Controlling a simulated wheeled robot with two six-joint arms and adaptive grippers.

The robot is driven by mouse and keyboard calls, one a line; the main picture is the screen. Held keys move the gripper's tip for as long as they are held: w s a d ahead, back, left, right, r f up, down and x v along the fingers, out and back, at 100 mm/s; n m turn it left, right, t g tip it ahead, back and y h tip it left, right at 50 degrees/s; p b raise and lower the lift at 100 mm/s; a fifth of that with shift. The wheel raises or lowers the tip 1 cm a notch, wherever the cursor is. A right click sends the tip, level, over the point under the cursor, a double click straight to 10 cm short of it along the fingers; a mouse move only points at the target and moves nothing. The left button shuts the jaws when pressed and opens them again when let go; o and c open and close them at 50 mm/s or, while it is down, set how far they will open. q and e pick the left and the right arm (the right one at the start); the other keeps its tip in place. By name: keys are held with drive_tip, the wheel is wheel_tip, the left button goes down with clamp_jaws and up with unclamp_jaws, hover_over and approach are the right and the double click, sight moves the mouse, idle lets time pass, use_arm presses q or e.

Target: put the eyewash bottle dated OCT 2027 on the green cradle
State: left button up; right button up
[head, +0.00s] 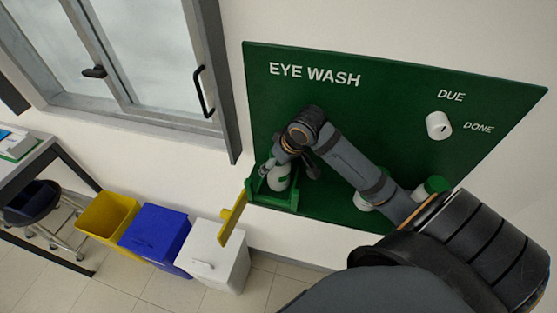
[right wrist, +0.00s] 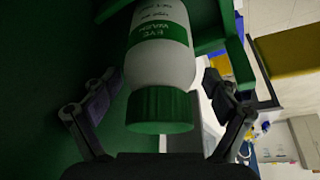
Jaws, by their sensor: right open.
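The green cradle (head: 287,200) sticks out at the lower left of the green eyewash board. A white eyewash bottle (head: 279,178) stands in it. In the right wrist view this bottle (right wrist: 160,63) shows a green cap and a green label with "EYE WASH" upside down; I cannot read its date. My right gripper (head: 287,162) is at the bottle, and its open fingers (right wrist: 162,90) lie on either side of it, apart from it. My left gripper is not in view.
Two more white objects, one with a green cap (head: 436,185) and one low behind my right arm (head: 363,203), are at the board's lower edge. A yellow plate (head: 233,218) juts out left of the cradle. A DUE/DONE dial (head: 438,125) is at right. Bins (head: 156,238) stand below.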

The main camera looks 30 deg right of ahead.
drive_tip(key=v, duration=0.5)
drive_tip(key=shift+d+r, duration=0.2)
drive_tip(key=shift+r, duration=0.1)
drive_tip(key=shift+s+a+r, duration=0.15)
drive_tip(key=shift+s+r, duration=0.3)
drive_tip(key=shift+r, duration=0.3)
